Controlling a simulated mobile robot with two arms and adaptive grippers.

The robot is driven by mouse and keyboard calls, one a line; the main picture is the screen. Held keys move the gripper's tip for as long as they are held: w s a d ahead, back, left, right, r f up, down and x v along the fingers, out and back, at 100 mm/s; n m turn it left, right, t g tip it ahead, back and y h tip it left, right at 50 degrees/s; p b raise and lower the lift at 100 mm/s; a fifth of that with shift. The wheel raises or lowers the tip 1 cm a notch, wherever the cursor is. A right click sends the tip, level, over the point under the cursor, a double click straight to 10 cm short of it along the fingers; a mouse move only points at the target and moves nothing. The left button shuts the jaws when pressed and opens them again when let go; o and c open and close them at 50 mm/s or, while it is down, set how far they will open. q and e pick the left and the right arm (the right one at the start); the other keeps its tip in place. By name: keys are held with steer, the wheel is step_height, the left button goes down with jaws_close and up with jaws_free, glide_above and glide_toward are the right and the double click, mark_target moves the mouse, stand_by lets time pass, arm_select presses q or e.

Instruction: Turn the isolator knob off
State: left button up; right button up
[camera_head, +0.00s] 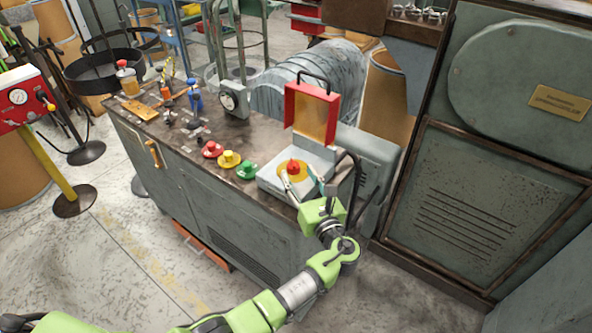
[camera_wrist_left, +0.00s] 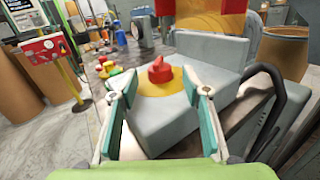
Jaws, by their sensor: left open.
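The isolator knob is a red knob (camera_head: 292,168) on a yellow disc, on top of a grey box (camera_head: 272,183) at the right end of the bench. A red-framed cover (camera_head: 306,112) stands raised behind it. My left gripper (camera_head: 306,186) is at the front of the box, close to the knob. In the left wrist view the red knob (camera_wrist_left: 160,70) shows ahead, between the two fingers and beyond their tips. The left gripper (camera_wrist_left: 160,91) is open, with nothing between its fingers. My right gripper is not in view.
Red (camera_head: 212,149), yellow (camera_head: 229,159) and green (camera_head: 247,169) buttons sit on the bench left of the box. A black curved handle (camera_wrist_left: 262,110) rises close to the right of the gripper. A large grey cabinet (camera_head: 470,150) stands at right. The floor in front of the bench is clear.

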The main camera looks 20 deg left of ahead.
arm_select(q)
steer(key=v, duration=0.9)
